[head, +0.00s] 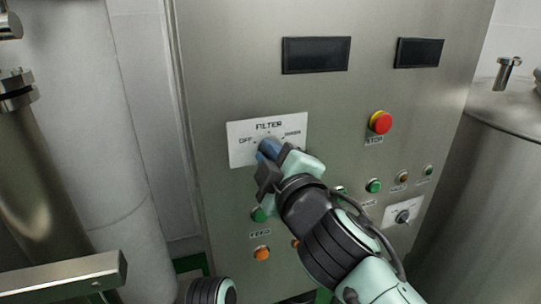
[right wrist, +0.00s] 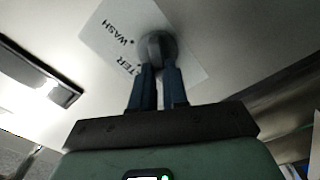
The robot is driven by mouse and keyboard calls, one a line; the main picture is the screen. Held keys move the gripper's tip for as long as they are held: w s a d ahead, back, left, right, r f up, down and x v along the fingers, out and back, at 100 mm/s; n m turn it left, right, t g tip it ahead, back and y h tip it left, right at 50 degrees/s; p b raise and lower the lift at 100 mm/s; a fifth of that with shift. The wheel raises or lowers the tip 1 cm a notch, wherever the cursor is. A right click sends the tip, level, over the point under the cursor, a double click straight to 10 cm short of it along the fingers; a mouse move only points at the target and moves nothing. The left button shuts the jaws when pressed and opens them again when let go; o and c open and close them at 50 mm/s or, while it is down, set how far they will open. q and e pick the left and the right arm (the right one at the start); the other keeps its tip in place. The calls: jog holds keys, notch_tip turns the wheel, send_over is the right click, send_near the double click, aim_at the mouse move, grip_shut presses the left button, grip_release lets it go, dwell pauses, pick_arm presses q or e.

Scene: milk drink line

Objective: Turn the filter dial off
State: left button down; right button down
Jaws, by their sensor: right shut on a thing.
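The filter dial (right wrist: 157,46) is a dark round knob on a white label plate (head: 240,154) marked FILTER, with OFF at the left and WASH at the right. My right gripper (head: 267,150) is at the plate, and its fingers hide most of the dial in the head view. In the right wrist view the two blue fingers (right wrist: 159,75) are shut on the dial's grip from both sides. The dial's exact pointing direction is hard to tell. A part of my left arm shows at the bottom edge of the head view; its gripper is not seen.
The steel cabinet (head: 220,90) carries two dark displays (head: 316,55), a red stop button (head: 380,122), several small green and orange buttons, and a second dial (head: 402,216) at lower right. Steel tanks stand on both sides. A metal bar (head: 65,276) juts in at lower left.

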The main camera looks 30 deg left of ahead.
jog(key=c, duration=1.1)
grip_release()
jog(key=shift+c, duration=0.2)
